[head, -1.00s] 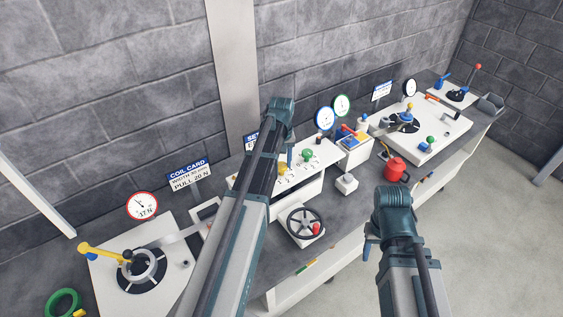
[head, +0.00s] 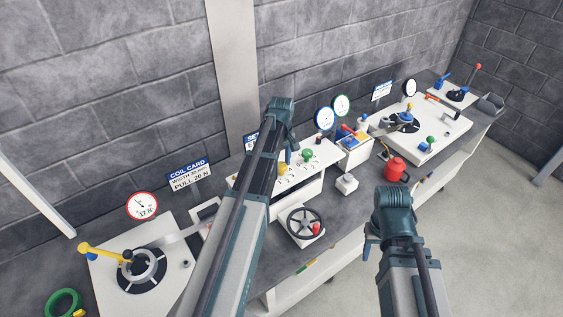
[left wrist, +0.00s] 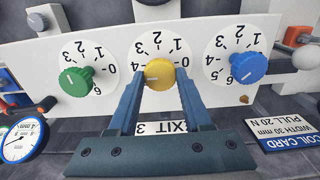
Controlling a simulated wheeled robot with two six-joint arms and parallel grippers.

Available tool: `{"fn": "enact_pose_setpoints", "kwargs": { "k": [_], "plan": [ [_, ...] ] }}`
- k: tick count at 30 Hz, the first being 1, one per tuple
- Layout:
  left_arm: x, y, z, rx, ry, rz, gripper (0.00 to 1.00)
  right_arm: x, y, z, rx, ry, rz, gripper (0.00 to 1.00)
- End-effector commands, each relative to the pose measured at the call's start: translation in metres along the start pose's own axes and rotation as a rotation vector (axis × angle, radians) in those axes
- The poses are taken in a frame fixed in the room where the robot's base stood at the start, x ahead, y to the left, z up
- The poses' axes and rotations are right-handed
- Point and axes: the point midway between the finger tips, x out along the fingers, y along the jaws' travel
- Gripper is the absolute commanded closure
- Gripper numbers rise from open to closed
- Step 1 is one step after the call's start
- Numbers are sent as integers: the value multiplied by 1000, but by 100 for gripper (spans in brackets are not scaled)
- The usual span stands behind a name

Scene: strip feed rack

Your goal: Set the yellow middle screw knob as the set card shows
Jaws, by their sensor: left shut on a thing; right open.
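The yellow middle screw knob (left wrist: 159,73) sits on a white numbered dial in the left wrist view, between a green knob (left wrist: 75,80) and a blue knob (left wrist: 248,66). My left gripper (left wrist: 159,82) is shut on the yellow knob, one finger on each side. The knob's exact setting is hard to read. In the head view the yellow knob (head: 282,169) shows just right of my left arm. My right gripper (head: 371,246) is open and empty.
A handwheel (head: 305,222) stands in front of the knob panel. The coil card (head: 189,174) and a round gauge (head: 142,206) are at the left.

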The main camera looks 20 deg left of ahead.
Motion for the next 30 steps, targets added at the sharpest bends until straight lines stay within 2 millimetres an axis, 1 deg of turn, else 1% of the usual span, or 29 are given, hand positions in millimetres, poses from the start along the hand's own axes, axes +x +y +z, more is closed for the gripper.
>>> {"fn": "enact_pose_setpoints", "kwargs": {
  "k": [9, 10, 12, 15, 25, 30],
  "plan": [
    [0, 0, 0, -1, 0, 0, 100, 0, 0, 0, 0, 0, 0, 50],
    [0, 0, 0, -1, 0, 0, 49, 0, 0, 0, 0, 0, 0, 50],
    [0, 0, 0, -1, 0, 0, 36, 0, 0, 0, 0, 0, 0, 50],
    [0, 0, 0, 0, 0, 0, 21, 0, 0, 0, 0, 0, 0, 50],
    [-1, 0, 0, 0, 0, 0, 21, -1, 0, 0, 0, 0, 0, 50],
    [-9, 0, 0, 0, 0, 0, 21, -9, 1, 0, 1, 0, 0, 50]
  ]
}}
